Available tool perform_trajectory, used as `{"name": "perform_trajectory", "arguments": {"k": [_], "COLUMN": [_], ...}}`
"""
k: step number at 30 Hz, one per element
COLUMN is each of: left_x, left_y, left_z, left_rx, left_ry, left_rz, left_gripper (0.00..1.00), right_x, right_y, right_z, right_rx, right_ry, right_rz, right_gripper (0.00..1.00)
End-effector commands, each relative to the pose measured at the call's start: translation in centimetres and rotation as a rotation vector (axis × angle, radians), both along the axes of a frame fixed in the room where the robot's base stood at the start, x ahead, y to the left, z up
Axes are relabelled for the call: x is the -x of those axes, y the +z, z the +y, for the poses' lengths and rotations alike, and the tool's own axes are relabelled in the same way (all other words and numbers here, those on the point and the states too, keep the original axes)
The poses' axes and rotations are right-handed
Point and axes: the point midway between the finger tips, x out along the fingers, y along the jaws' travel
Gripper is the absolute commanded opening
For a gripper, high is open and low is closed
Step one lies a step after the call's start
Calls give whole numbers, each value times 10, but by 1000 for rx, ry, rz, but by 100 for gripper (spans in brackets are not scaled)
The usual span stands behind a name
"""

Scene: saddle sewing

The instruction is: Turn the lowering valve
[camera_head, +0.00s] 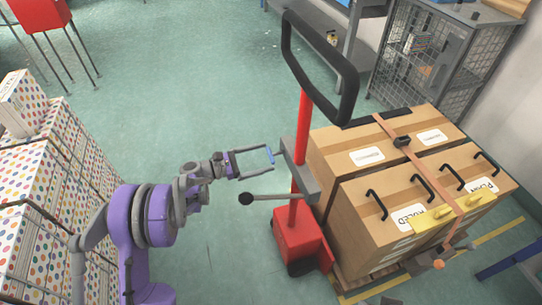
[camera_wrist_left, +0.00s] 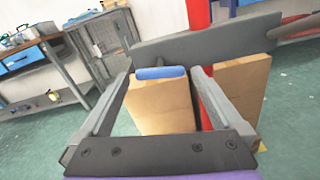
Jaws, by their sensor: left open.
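A short blue bar handle (camera_head: 269,155), which looks like the lowering valve, sits on the left side of the pallet jack's grey bracket (camera_head: 303,181). My left gripper (camera_head: 264,160) reaches it from the left with its fingers open. In the left wrist view the blue handle (camera_wrist_left: 160,72) lies crosswise between the two fingertips, with a short grey stem behind it. I cannot tell whether a finger touches it. My right gripper is not in view.
A grey lever with a black ball knob (camera_head: 246,199) sticks out just below my left gripper. The jack's black loop handle (camera_head: 349,95) rises above on a red post (camera_head: 303,125). Strapped cardboard boxes (camera_head: 350,190) stand at the right. Dotted boxes (camera_head: 45,190) stand at the left.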

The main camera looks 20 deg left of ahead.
Motion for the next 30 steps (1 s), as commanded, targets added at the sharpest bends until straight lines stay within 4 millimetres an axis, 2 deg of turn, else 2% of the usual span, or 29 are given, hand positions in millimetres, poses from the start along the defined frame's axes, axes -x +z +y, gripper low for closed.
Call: {"name": "perform_trajectory", "arguments": {"k": [3,6,17,27,30], "left_x": [-10,-15,-18,-18,-18], "left_y": [-1,0,0,0,0], "left_z": [-15,-22,-26,-26,-26], "left_rx": [1,-1,-2,-1,-1], "left_ry": [-2,0,1,1,1], "left_rz": [0,-1,-1,0,0], "left_gripper": [100,100,100,41,27], "right_x": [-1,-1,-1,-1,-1], "right_y": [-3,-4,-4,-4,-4], "right_z": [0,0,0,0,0], "right_rx": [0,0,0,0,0], "right_ry": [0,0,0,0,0], "right_rz": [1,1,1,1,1], "right_gripper": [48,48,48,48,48]}}
